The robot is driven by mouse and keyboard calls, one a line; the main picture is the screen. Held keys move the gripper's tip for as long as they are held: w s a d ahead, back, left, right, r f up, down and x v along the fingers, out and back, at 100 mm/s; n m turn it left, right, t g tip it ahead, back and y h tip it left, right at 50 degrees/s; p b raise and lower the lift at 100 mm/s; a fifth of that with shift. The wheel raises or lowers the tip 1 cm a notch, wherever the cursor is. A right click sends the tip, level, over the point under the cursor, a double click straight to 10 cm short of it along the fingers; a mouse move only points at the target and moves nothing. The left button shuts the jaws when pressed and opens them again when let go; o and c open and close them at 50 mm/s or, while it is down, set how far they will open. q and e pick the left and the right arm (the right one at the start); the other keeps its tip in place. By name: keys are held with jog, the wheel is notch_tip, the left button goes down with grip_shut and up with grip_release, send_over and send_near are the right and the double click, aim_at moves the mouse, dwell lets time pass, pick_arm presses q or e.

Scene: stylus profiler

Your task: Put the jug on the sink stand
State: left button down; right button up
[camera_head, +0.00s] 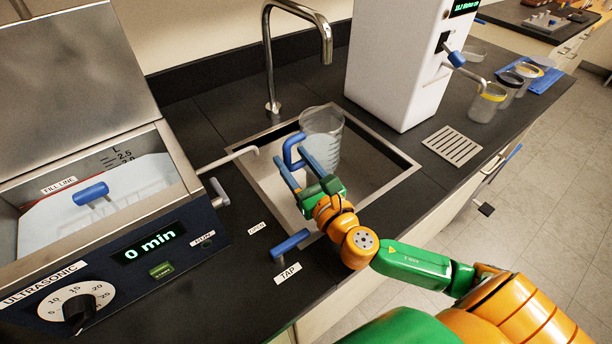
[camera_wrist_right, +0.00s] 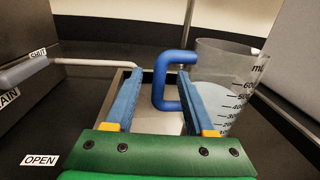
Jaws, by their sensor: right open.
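The jug (camera_head: 322,128) is a clear beaker with measuring marks and a blue handle (camera_head: 292,150). It stands upright at the sink (camera_head: 272,192), near the tap spout, and looks partly filled. In the right wrist view the jug (camera_wrist_right: 225,85) is on the right and its blue handle (camera_wrist_right: 166,80) lies between the fingertips. My right gripper (camera_head: 302,160) is open around the handle, with no clear grip on it. What the jug's base rests on is hidden, so I cannot make out the sink stand. My left gripper is not in view.
A steel faucet (camera_head: 328,55) arches behind the jug. The ultrasonic bath (camera_head: 110,245) stands at left, and a white dispenser (camera_head: 395,70) at right. A blue tap lever (camera_head: 291,242) is close to my right gripper. A drain grate (camera_head: 453,146) lies right of the sink.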

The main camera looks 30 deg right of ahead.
jog(key=s+b, duration=0.1)
jog(key=s, duration=0.5)
jog(key=shift+s, duration=0.4)
jog(key=shift+d, duration=0.1)
